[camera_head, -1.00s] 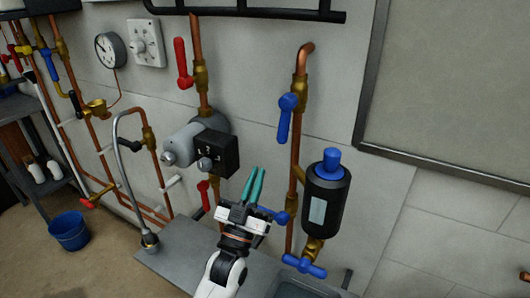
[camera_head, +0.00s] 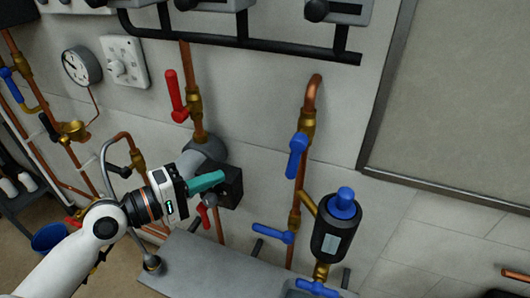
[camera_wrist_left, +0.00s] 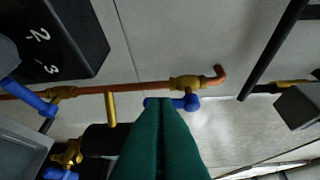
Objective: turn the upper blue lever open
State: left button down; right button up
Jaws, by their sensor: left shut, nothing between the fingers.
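The upper blue lever (camera_head: 297,155) hangs down along the copper pipe from a brass valve (camera_head: 307,122), below the pipe's top elbow. The lever also shows in the left wrist view (camera_wrist_left: 187,102). My left gripper (camera_head: 222,178) is left of the lever and apart from it in the head view, its teal fingers pointing right. The fingers are shut with nothing between them. In the left wrist view the fingertips (camera_wrist_left: 159,102) overlap the lever's end in the picture; I see no clear contact. My right gripper is not in view.
A lower blue lever (camera_head: 273,233) sits on the same pipe, beside a black canister (camera_head: 338,228) with a blue cap. A black box (camera_head: 228,187) is behind my left fingers. A red lever (camera_head: 174,95) is upper left. A black rail (camera_head: 250,44) runs above.

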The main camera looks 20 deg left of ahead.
aim_at(295, 159)
pick_arm(q)
jog(key=s+d+p+x, duration=0.1)
jog(key=p+x, duration=0.4)
jog(key=x, duration=0.7)
jog(key=shift+d+p, duration=0.4)
jog(key=shift+d, duration=0.45)
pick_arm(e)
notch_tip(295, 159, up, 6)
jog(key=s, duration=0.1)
pick_arm(q)
jog(key=shift+s+f, duration=0.15)
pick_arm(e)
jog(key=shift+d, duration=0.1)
pick_arm(q)
jog(key=shift+s+d+f+n+t+b, duration=0.1)
jog(key=shift+d+n+t+b, duration=0.1)
jog(key=shift+d+n, duration=0.15)
jog(key=shift+d+f+n+t+b, duration=0.15)
jog(key=shift+d+n+t, duration=0.05)
jog(key=shift+d+n, duration=0.15)
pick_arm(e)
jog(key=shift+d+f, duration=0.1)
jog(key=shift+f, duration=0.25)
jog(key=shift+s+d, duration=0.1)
